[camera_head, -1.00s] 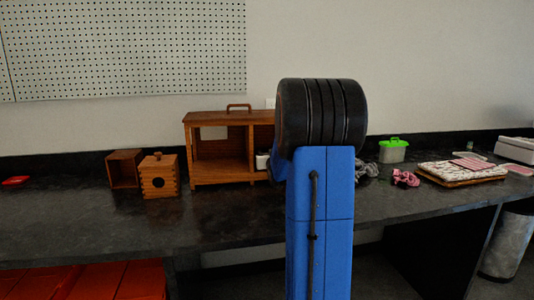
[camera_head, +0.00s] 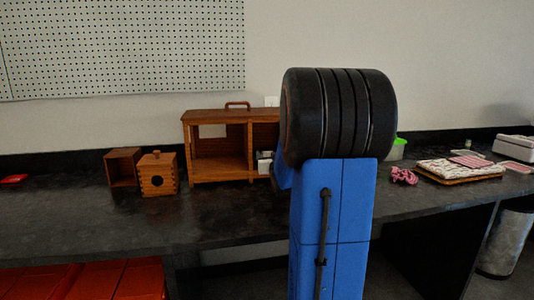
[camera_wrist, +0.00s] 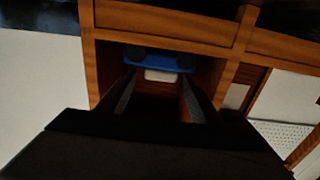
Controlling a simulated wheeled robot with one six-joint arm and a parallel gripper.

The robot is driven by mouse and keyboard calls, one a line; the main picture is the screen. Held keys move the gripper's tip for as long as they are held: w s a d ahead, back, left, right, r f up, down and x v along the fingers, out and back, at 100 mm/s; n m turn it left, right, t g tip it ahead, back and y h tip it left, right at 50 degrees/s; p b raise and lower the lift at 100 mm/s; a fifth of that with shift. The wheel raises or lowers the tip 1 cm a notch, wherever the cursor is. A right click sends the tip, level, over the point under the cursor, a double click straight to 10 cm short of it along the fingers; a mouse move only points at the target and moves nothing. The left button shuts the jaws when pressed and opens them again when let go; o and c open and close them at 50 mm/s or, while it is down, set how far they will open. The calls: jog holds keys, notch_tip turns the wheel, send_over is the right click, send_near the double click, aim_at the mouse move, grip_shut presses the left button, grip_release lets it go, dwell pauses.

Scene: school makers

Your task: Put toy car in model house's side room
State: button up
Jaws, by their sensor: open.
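The wooden model house (camera_head: 218,116) stands on the dark bench in the head view, its large open room on the left. Its narrower room on the right is mostly hidden by my arm. In the wrist view, which looks upside down, the toy car (camera_wrist: 160,58) is inside a small compartment of the house (camera_wrist: 90,62). It has a blue body, black wheels and a white part, and appears to rest upright on the compartment floor. My gripper (camera_wrist: 158,88) is open, its fingers reaching into the compartment at either side of the white part. I cannot tell whether they touch the car.
A small wooden box with a round hole (camera_head: 158,175) and an open wooden box (camera_head: 122,167) stand left of the house. A red item (camera_head: 14,180) lies farther left. Pink cloth (camera_head: 404,176) and a tray with folded fabric (camera_head: 460,170) are on the right. The bench front is clear.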

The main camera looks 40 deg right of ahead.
jog(key=shift+v, duration=2.3)
